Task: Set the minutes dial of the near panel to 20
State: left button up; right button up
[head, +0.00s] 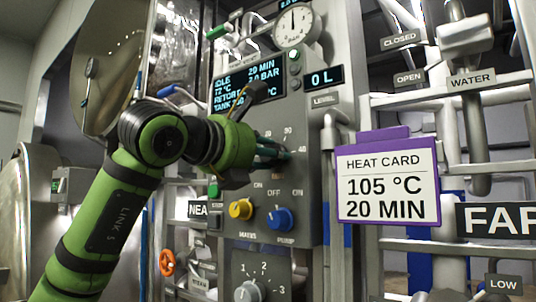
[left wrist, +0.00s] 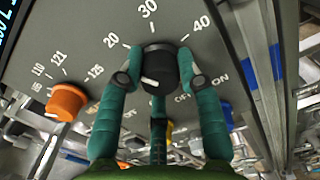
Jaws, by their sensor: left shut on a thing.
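The minutes dial (left wrist: 160,62) is a black knob on the grey near panel, with 20, 30 and 40 printed around its upper side. In the head view my left gripper (head: 280,153) is against the near panel (head: 315,190) and hides the dial. The panel screen (head: 248,88) reads IDLE and 20 MIN. My right gripper is not in view.
An orange knob (left wrist: 68,101) sits left of the dial. Yellow (head: 241,209) and blue (head: 280,219) knobs are below my gripper. A heat card (head: 388,180) reads 105 °C, 20 MIN. Pipes and a WATER valve (head: 470,80) stand at the right.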

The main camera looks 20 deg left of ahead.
pick_arm(q)
jog(key=shift+w+d+f, duration=0.15)
jog(key=shift+f, duration=0.4)
jog(key=o, duration=1.1)
jog(key=shift+o, duration=0.2)
jog(key=shift+s+a+r, duration=0.2)
jog(key=shift+r, duration=0.05)
jog(key=v, duration=1.1)
jog(key=shift+s, duration=0.4)
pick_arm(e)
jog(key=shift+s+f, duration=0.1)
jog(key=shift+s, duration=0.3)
pick_arm(q)
jog(key=shift+a+r, duration=0.1)
jog(key=shift+a, duration=0.05)
